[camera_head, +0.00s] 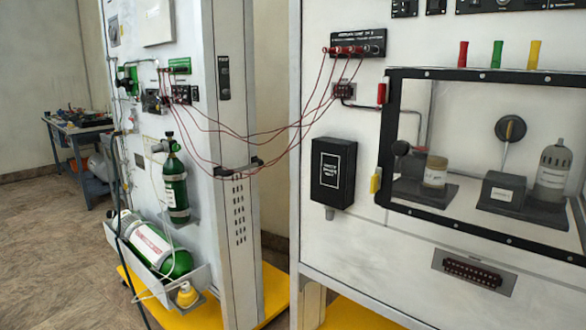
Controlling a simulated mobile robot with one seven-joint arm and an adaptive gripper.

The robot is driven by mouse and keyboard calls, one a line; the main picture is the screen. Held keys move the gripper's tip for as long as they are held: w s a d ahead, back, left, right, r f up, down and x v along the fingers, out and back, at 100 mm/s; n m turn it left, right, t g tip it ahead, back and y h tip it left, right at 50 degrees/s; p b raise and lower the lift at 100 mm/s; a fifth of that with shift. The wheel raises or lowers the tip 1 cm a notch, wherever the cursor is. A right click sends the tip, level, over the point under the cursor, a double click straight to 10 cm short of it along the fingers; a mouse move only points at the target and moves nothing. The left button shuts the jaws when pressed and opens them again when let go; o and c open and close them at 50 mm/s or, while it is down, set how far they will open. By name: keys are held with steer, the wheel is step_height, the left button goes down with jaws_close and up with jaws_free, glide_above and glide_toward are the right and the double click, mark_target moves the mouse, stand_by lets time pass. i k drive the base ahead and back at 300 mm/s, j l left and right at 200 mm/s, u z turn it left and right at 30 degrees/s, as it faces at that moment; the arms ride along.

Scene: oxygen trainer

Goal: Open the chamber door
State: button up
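The chamber door (388,128) is a clear panel in a black bolted frame on the white cabinet at the right. It appears shut, lying flat against the cabinet. A red piece (381,93) and a yellow piece (375,182) sit on its left edge. A dark rounded knob (400,148) shows between them; I cannot tell whether it is on the door or behind it. Behind the panel are a jar (435,172), a dark block (503,190) and a grey canister (552,170). The right end of the door is cut off. My gripper is not in view.
Dark red cables (285,126) hang across the gap between the cabinets. A black box (333,173) juts out left of the door. The left cabinet (200,150) carries green cylinders. A blue table (75,130) stands far back; floor (50,250) at left is open.

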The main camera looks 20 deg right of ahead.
mark_target(400, 148)
steer(key=z, duration=1.5)
steer(key=u, duration=0.4)
steer(key=k+u, duration=0.15)
steer(key=u, duration=0.2)
steer(key=k+l+u, duration=0.1)
steer(key=u, duration=0.3)
steer(key=k+u, duration=0.1)
steer(key=u, duration=0.3)
